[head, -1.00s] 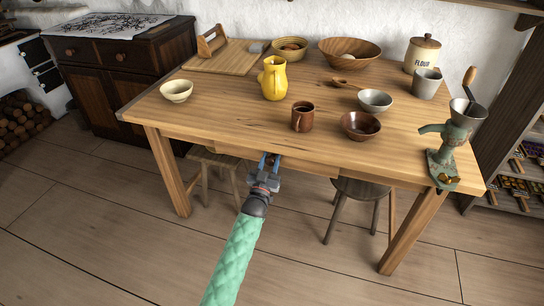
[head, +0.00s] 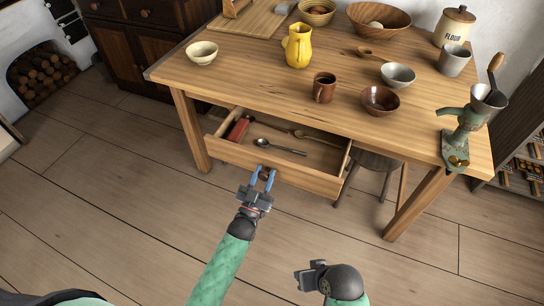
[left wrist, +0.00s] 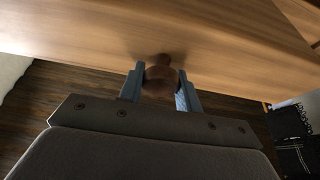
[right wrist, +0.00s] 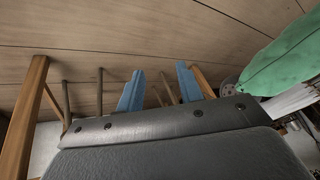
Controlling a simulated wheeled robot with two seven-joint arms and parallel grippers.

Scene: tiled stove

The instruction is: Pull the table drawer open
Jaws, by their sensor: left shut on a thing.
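The table drawer (head: 310,178) stands pulled out from under the front edge of the wooden table (head: 250,70). Inside it lie a red box (head: 238,129), a metal spoon (head: 280,147) and a wooden utensil (head: 312,136). My left gripper (head: 264,179) is at the drawer front, shut on the round wooden knob, its blue fingers on either side. The knob (left wrist: 160,78) shows between the fingers in the left wrist view. My right gripper (right wrist: 158,88) is open and empty, away from the table; in the head view it is low at the right, its fingers not clearly seen.
On the table stand a yellow jug (head: 298,46), a brown mug (head: 324,87), several bowls, a flour jar (head: 454,26) and a clamped grinder (head: 463,135) at the right corner. A stool (head: 372,165) is under the table. The floor before the drawer is clear.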

